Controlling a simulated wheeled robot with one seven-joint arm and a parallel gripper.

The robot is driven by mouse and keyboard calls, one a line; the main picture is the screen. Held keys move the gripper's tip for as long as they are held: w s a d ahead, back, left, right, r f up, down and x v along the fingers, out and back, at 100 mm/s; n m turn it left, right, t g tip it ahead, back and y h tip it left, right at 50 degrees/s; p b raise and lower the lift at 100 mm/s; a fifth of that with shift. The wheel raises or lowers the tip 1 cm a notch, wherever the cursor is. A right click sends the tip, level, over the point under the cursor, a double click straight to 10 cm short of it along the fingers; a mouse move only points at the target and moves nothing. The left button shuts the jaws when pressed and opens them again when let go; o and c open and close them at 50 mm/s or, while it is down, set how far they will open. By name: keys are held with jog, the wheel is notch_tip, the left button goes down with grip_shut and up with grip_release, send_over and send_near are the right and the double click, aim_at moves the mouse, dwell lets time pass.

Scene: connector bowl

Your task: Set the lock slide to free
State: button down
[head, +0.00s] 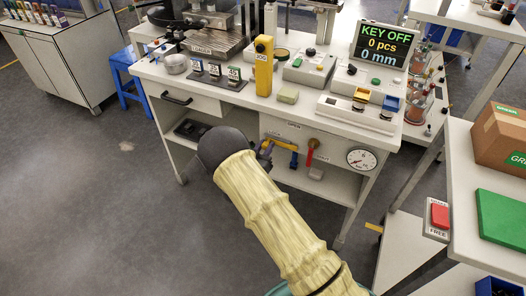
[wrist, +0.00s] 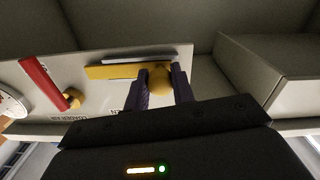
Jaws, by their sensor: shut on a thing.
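The lock slide (head: 439,215) is a red block on a pale plate at the right, on the side of the right-hand bench. The word FREE is below the block; the upper word is too small to read surely. My gripper (wrist: 161,92) is far from it, to the left, at the white panel under the middle bench. In the wrist view its dark fingers are shut on the round end of a yellow valve handle (wrist: 115,71). In the head view my arm partly hides the gripper.
A red valve handle (head: 311,152) and a gauge (head: 361,159) are on the same panel. A carton (head: 502,140) and a green mat (head: 502,222) lie on the right bench. Grey floor is free between the benches. A screen (head: 382,46) reads KEY OFF.

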jog(key=shift+w+a, duration=0.15)
jog(key=shift+a, duration=0.2)
jog(key=c, duration=1.2)
grip_release()
jog(key=shift+a, duration=0.15)
jog(key=shift+o, duration=0.2)
jog(key=p+v, duration=0.2)
jog(key=v, duration=1.5)
jog(key=shift+s, duration=0.35)
jog(key=shift+w, duration=0.1)
